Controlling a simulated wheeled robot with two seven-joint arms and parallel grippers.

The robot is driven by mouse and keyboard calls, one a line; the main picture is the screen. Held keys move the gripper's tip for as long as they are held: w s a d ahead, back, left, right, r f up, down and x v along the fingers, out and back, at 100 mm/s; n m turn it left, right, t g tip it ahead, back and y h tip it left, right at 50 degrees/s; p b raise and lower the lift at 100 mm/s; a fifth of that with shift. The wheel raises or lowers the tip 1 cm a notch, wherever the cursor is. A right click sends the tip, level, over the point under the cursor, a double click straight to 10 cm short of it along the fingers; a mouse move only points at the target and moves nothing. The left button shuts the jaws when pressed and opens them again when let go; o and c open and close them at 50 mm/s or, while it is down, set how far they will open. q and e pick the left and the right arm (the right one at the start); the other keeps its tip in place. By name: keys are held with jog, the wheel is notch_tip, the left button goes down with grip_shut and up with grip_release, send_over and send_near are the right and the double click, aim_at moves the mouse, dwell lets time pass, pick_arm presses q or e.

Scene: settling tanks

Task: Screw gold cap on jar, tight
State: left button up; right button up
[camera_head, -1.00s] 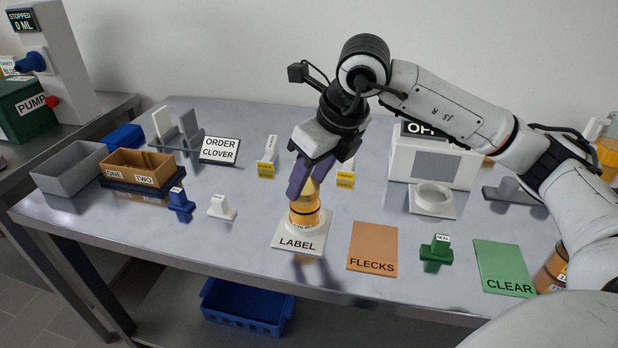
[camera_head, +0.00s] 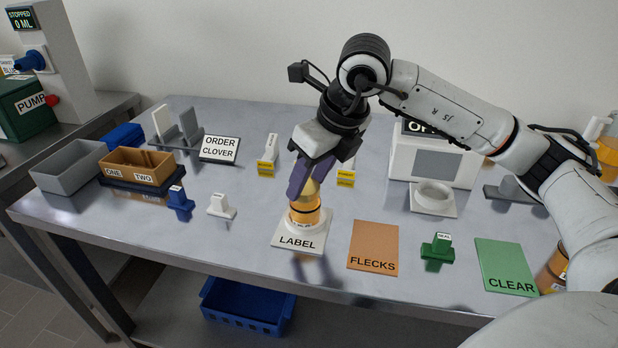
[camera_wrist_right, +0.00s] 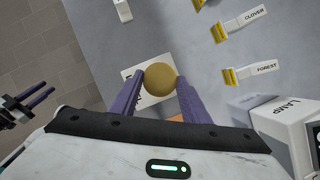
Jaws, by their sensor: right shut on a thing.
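The gold cap (camera_head: 310,189) is on top of the jar, partly hidden by my fingers. My right gripper (camera_head: 304,187) points down from above with its purple fingers shut on the cap. In the right wrist view the round gold cap (camera_wrist_right: 160,79) sits between the two fingertips. The thread between cap and jar is too small to judge. In the right wrist view, open purple fingers (camera_wrist_right: 37,98) at the left edge appear to be my left gripper.
The orange FLECKS mat (camera_head: 373,246), a green stamp-like block (camera_head: 437,248) and the green CLEAR mat (camera_head: 505,266) lie to the right. A white lamp box (camera_head: 437,160) stands behind. A brown tray (camera_head: 137,161) is at left.

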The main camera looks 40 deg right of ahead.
jog(key=shift+f+b, duration=0.35)
jog(key=shift+b, duration=0.1)
dwell(1.0)
jog(key=o, duration=1.6)
jog(key=shift+r, duration=0.1)
jog(key=shift+c, duration=0.2)
jog(key=shift+r, duration=0.15)
jog(key=shift+r+p, duration=2.7)
jog(key=shift+r, duration=0.65)
